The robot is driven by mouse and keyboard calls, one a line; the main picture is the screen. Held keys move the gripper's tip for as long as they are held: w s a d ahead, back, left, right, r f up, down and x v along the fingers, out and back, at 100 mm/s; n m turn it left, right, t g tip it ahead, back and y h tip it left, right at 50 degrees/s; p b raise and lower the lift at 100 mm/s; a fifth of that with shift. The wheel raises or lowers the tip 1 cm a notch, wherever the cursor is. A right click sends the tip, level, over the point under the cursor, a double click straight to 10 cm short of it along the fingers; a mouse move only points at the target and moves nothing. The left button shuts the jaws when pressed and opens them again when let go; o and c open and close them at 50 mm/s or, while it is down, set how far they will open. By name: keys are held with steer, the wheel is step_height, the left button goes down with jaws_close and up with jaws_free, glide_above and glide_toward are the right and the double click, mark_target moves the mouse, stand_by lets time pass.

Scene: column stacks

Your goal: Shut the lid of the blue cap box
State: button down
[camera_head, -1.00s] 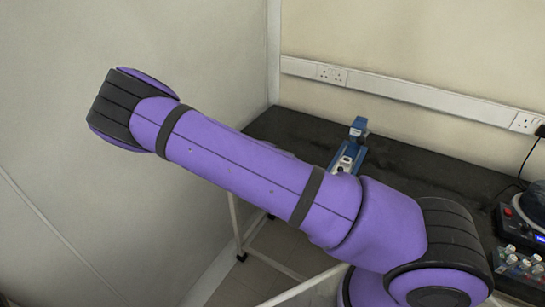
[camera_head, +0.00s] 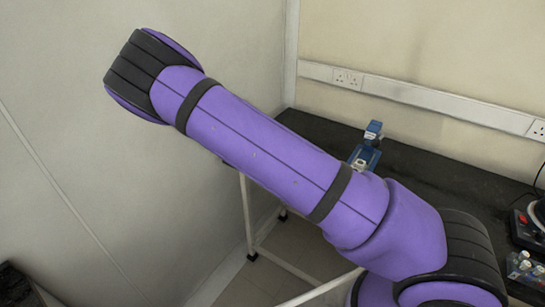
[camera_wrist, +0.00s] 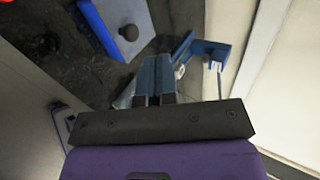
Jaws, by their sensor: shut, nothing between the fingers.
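A small blue object with a pale top part and a raised blue end (camera_head: 365,153) stands on the dark bench in the head view, partly behind my arm. I cannot tell for sure whether it is the blue cap box or how its lid stands. In the wrist view, a blue bracket-like shape (camera_wrist: 207,49) lies just beyond and right of my fingertips. My gripper (camera_wrist: 154,62) is shut and empty in the wrist view, apart from that shape as far as I can tell. In the head view my gripper is hidden.
The dark bench (camera_head: 430,172) runs along the back wall. A black device (camera_head: 530,222) and a rack of small bottles (camera_head: 524,267) stand at its right. A blue-and-grey thing with a dark knob (camera_wrist: 124,28) is at upper left in the wrist view. A wall is at left.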

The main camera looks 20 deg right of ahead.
steer(key=s+a+r, duration=0.1)
steer(key=s+a, duration=0.3)
steer(key=a, duration=0.2)
steer(key=shift+s+a+r, duration=0.2)
steer(key=shift+s+r, duration=0.05)
steer(key=shift+r, duration=0.1)
steer(key=s+a+r+n+y, duration=0.2)
steer(key=s+r+n+y, duration=0.25)
steer(key=r, duration=0.35)
steer(key=s+a+r+n+g+y, duration=0.1)
steer(key=s+a+r+n+y, duration=0.2)
steer(key=r+n, duration=0.4)
steer(key=s+a+r+n+y, duration=0.1)
steer(key=s+r+n+y, duration=0.2)
steer(key=r+n+y, duration=0.35)
steer(key=s+d+r+n+h, duration=0.2)
steer(key=s+r+n, duration=0.4)
steer(key=s, duration=0.5)
steer(key=s+d+r+n+h, duration=0.2)
steer(key=s+d+r+n, duration=0.3)
steer(key=s+r, duration=0.3)
steer(key=s, duration=0.4)
steer(key=shift+s+r+n+h, duration=0.2)
steer(key=shift+s+n+h, duration=0.1)
steer(key=shift+n, duration=0.1)
